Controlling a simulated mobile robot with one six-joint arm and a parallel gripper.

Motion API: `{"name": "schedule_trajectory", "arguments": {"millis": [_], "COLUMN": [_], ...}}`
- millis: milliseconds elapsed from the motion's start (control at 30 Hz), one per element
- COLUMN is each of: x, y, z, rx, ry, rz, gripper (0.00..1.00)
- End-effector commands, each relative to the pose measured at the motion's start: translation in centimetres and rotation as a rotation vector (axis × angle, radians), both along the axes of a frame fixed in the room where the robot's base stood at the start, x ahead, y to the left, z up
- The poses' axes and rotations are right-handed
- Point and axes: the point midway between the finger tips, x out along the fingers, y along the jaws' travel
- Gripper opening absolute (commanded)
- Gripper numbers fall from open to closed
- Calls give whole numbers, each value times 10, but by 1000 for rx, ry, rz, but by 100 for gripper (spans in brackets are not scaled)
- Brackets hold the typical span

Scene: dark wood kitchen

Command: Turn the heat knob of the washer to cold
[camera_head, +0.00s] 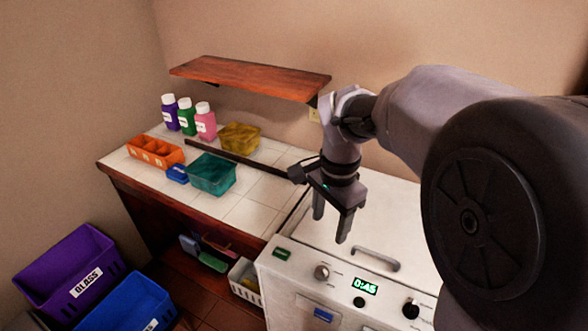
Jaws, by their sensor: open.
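The white washer (383,214) stands at the lower right. Its front panel has a silver knob (321,272) on the left and a black knob (411,309) on the right. The markings around both knobs are too small to read, so I cannot tell which is the heat knob or where it points. My gripper (330,229) is open and empty. It points down over the washer top, behind and above the silver knob in the picture, touching neither knob.
A lid handle (376,259) sticks up behind the panel. The tiled counter (140,165) at left holds bottles, an orange box (155,152), a teal basket (212,174) and a yellow basket (240,138). A wooden shelf (250,76) hangs above. Purple (38,263) and blue (125,301) bins stand lower left.

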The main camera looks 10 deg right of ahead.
Motion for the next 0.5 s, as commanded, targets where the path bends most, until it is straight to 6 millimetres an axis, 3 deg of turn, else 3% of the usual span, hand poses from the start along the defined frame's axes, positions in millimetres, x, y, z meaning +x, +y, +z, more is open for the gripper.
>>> {"name": "schedule_trajectory", "arguments": {"millis": [100, 233, 500], "x": [13, 13, 11], "y": [-3, -3, -3], "z": [-15, -42, -126], "rx": [-14, -14, -14], "ry": [38, 41, 40], "rz": [-57, -63, -61], "gripper": [56, 56, 56]}}
